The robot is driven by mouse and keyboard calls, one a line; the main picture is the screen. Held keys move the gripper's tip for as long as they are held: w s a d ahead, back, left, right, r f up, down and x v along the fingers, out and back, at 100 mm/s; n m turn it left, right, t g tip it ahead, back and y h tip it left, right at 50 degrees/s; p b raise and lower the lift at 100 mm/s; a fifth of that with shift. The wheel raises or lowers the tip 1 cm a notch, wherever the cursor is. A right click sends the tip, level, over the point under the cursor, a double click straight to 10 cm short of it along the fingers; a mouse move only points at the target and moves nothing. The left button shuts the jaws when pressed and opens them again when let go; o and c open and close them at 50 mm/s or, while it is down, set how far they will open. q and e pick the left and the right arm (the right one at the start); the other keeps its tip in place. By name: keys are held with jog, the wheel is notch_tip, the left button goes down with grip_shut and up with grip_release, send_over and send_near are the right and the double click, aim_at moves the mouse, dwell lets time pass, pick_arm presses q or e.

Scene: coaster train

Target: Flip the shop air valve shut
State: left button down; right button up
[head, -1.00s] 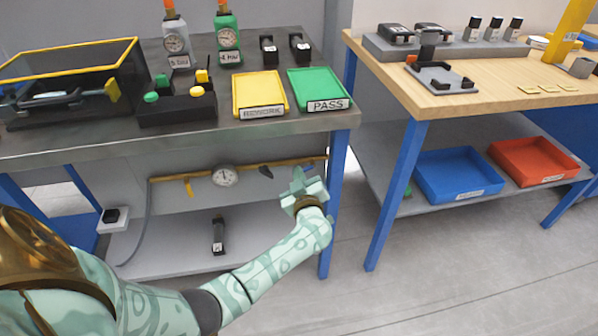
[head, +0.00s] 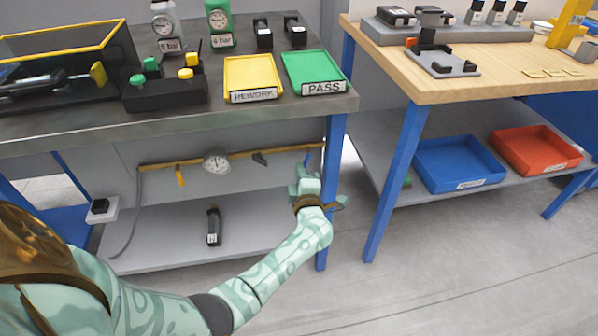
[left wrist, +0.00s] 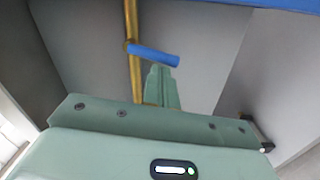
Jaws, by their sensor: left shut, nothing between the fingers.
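A brass pipe (head: 240,155) runs under the left bench, with a round gauge (head: 216,162), a yellow lever (head: 180,177) and a dark lever (head: 260,158) on it. In the left wrist view a blue lever (left wrist: 153,55) sits crosswise on the pipe (left wrist: 132,25). My left gripper (head: 306,180) is at the right end of the pipe, beside the bench leg. In the left wrist view my left gripper (left wrist: 162,75) is shut and empty, its tips close to the blue lever; I cannot tell if they touch. My right gripper is not in view.
The bench top (head: 60,128) is above my left gripper. A blue bench leg (head: 333,170) stands just right of it. A lower shelf (head: 170,245) holds a dark handheld device (head: 213,225). The floor (head: 440,265) at the right is clear.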

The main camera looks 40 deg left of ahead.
pick_arm(q)
jog(key=shift+w+d+f+n, duration=0.25)
jog(key=shift+w+d+n, duration=0.05)
jog(key=shift+n, duration=0.3)
dwell(0.4)
